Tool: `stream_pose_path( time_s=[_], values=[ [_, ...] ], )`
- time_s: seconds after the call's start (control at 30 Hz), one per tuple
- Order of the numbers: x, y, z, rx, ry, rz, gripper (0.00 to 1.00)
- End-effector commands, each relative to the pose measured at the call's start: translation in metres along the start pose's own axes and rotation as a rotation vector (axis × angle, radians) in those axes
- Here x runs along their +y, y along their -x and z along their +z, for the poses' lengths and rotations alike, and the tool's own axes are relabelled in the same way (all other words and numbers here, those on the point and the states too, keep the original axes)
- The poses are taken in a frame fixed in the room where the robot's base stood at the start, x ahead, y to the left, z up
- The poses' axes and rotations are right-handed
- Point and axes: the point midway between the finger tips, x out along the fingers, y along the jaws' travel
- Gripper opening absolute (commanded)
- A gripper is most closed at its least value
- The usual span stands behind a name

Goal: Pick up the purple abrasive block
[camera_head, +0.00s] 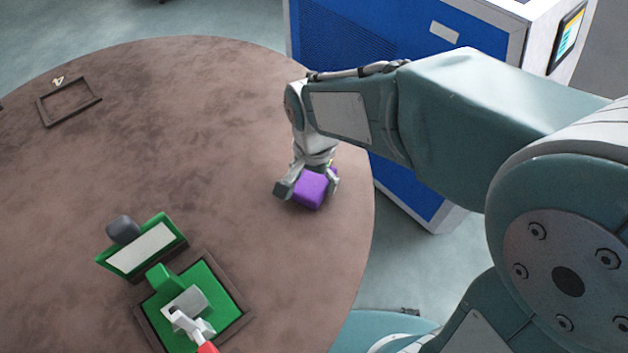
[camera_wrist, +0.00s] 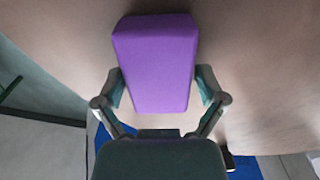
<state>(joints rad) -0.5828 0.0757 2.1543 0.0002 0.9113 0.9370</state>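The purple abrasive block (camera_head: 311,189) is at the right side of the round brown table. My gripper (camera_head: 308,188) points down at it, with one finger on each side. In the wrist view the block (camera_wrist: 157,62) is a long purple box between the two finger pads of my gripper (camera_wrist: 161,88). The pads appear to press against its long sides, so my gripper looks shut on it. I cannot tell whether the block's underside touches the table.
The round table (camera_head: 200,110) has its right edge close to the block. A blue cabinet (camera_head: 400,190) stands just beyond that edge. A green device (camera_head: 215,300) in a dark frame and a green panel (camera_head: 145,247) are at the front left. An empty dark frame (camera_head: 70,100) lies far left.

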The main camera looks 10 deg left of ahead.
Motion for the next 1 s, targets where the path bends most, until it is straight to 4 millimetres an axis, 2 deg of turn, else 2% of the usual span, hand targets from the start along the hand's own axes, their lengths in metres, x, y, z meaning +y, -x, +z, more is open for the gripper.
stream_pose_path(
  time_s=[0.03, 0.07, 0.1, 0.53, 0.77, 1.0],
  values=[
    [0.000, 0.000, 0.000, 0.000, 0.000, 0.000, 0.47],
    [0.000, 0.000, 0.000, 0.000, 0.000, 0.000, 0.33],
    [0.000, 0.000, 0.000, 0.000, 0.000, 0.000, 0.30],
    [0.000, 0.005, 0.000, 0.000, 0.000, 0.000, 0.29],
    [0.000, 0.035, 0.000, 0.003, 0.000, -0.004, 0.29],
    [0.014, 0.070, 0.029, 0.003, 0.002, -0.005, 0.29]
  ],
)
